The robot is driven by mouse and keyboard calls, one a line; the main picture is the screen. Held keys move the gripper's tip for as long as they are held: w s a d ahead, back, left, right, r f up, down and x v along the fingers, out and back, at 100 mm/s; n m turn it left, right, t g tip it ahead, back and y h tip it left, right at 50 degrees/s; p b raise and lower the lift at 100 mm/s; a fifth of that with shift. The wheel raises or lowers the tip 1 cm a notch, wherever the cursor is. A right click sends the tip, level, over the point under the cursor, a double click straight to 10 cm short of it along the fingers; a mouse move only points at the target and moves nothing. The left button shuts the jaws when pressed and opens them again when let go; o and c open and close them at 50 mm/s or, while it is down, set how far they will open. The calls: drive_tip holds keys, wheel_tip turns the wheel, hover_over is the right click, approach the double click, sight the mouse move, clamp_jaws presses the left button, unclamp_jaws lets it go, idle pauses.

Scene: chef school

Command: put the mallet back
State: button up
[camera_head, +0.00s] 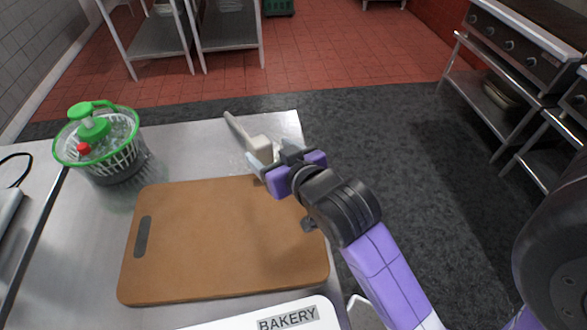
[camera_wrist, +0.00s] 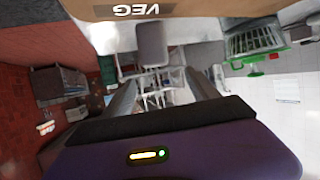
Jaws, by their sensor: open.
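The mallet (camera_head: 260,148) is pale, with a blocky head and a handle pointing to the upper left. It lies near the far right corner of the steel table, just beyond the brown board. My gripper (camera_head: 262,165) is open over this corner, close to the mallet head, and partly hides it. In the wrist view, which is upside down, a grey block that looks like the mallet head (camera_wrist: 151,43) shows beyond the open fingers (camera_wrist: 157,82). I cannot tell whether the fingers touch the mallet.
A brown cutting board (camera_head: 225,240) lies on the steel table (camera_head: 190,145). A white board marked BAKERY (camera_head: 260,321) is nearest. A green-topped salad spinner (camera_head: 100,145) stands at the left. The table's right edge drops to a dark floor. Stoves (camera_head: 525,50) stand far right.

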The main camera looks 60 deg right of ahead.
drive_tip(key=shift+a, duration=0.1)
